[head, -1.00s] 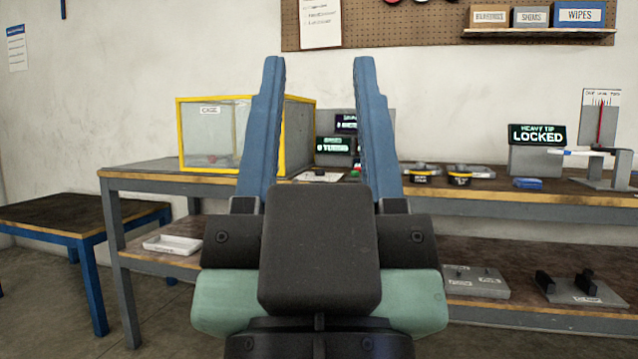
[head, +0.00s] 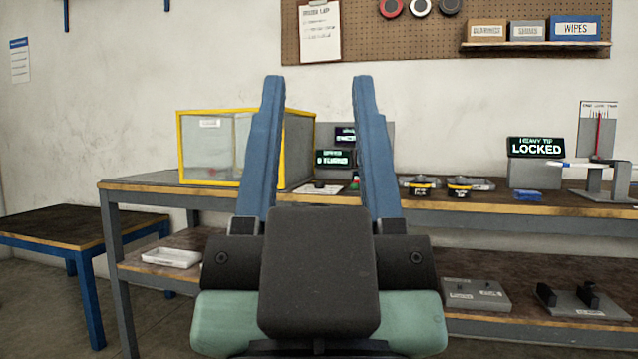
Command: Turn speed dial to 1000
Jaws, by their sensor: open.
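My gripper (head: 317,90) is open and empty in the head view, its two blue fingers pointing up and forward, well apart. It is in front of the workbench and touches nothing that I can see. Between the fingers, at the back of the bench, a grey control unit (head: 378,135) with small lit displays (head: 334,158) partly shows. The display text is too small to read surely. I cannot make out the speed dial; the fingers hide part of the unit.
A yellow-framed clear cage (head: 207,150) stands on the workbench (head: 150,187) at left. Two dark, yellow-banded pieces (head: 458,188), a LOCKED display (head: 536,148) and a gauge stand (head: 600,150) are at right. A lower shelf holds a white tray (head: 171,258). A low table (head: 70,232) stands far left.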

